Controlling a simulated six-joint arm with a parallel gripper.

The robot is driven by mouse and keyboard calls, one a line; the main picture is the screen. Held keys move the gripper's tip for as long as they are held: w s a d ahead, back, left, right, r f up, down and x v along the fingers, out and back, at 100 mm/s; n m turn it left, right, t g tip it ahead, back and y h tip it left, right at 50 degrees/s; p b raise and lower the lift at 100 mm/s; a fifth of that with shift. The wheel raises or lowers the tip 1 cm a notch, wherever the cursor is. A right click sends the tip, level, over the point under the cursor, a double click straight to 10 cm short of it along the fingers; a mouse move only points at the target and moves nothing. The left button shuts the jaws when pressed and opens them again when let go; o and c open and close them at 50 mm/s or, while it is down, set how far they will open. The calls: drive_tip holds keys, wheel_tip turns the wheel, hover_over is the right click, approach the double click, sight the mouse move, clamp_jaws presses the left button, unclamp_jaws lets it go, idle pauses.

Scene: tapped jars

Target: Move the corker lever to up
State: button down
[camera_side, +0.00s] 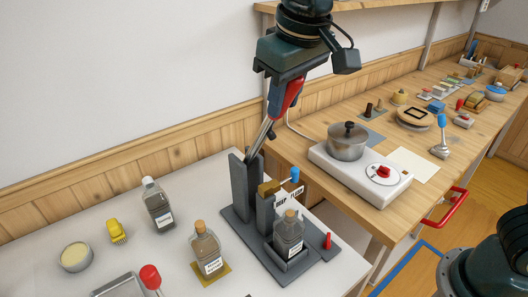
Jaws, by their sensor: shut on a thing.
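The corker (240,190) is a dark grey stand with an upright post on a flat base, on the white table. Its lever (289,95) has a red grip and a metal shaft, and slants steeply up and to the right from the post. My gripper (281,82) points down from above and is shut on the red grip; its fingers partly hide the grip. A corked bottle (289,234) with a label sits in the corker's cradle, below a brass-coloured part. A small blue-knobbed lever (294,175) stands by a lettered plate.
Another corked bottle (206,250) stands on a yellow mat, a capped bottle (157,205) behind it. A yellow object (117,231), a bowl (74,256) and a red-knobbed item (150,276) are at left. A hotplate (374,177) with a pot (347,143) is on the wooden bench at right.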

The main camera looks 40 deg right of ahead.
drive_tip(key=shift+w+r+g, duration=0.4)
drive_tip(key=shift+w, duration=0.35)
drive_tip(key=shift+w+r+g, duration=0.35)
drive_tip(key=shift+w+g, duration=0.05)
drive_tip(key=shift+w, duration=0.3)
drive_tip(key=c, duration=1.1)
unclamp_jaws()
drive_tip(key=shift+s+f, duration=0.1)
drive_tip(key=shift+s, duration=0.15)
